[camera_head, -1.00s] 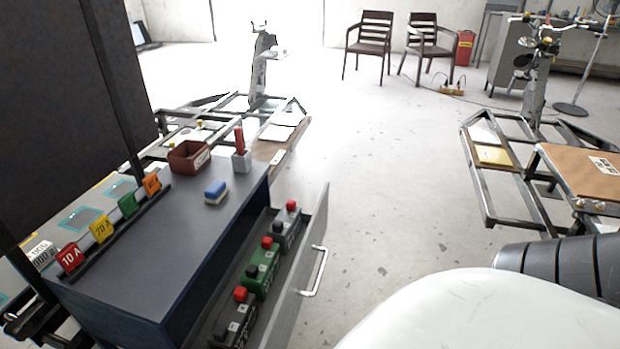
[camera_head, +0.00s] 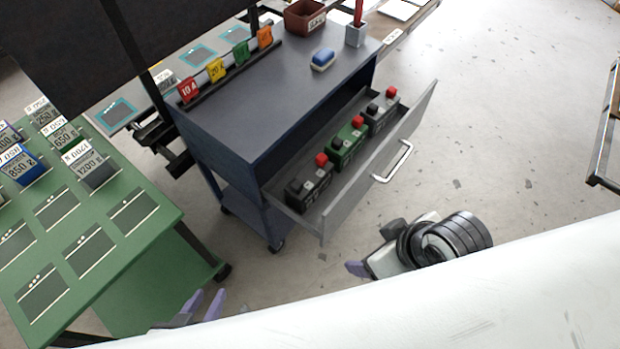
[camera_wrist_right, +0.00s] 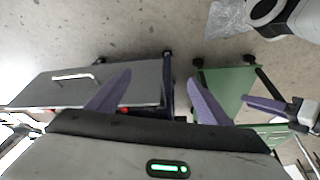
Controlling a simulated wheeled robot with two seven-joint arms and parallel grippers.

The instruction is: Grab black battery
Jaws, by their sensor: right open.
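The black battery (camera_head: 309,184), with a red cap, sits at the near end of the open drawer (camera_head: 330,222) in the head view. A green battery (camera_head: 347,143) and a grey battery (camera_head: 380,112) stand in a row behind it. My right gripper (camera_head: 356,270) is in front of the drawer, apart from the battery. In the right wrist view its purple fingers (camera_wrist_right: 157,88) are spread and empty; the batteries are mostly hidden there. My left gripper (camera_head: 207,300) is at the bottom of the head view, its two purple fingers apart and empty, its base hidden.
The drawer front has a handle (camera_head: 393,162). A green table (camera_head: 120,262) with weights stands at left. Floor to the right of the drawer is clear.

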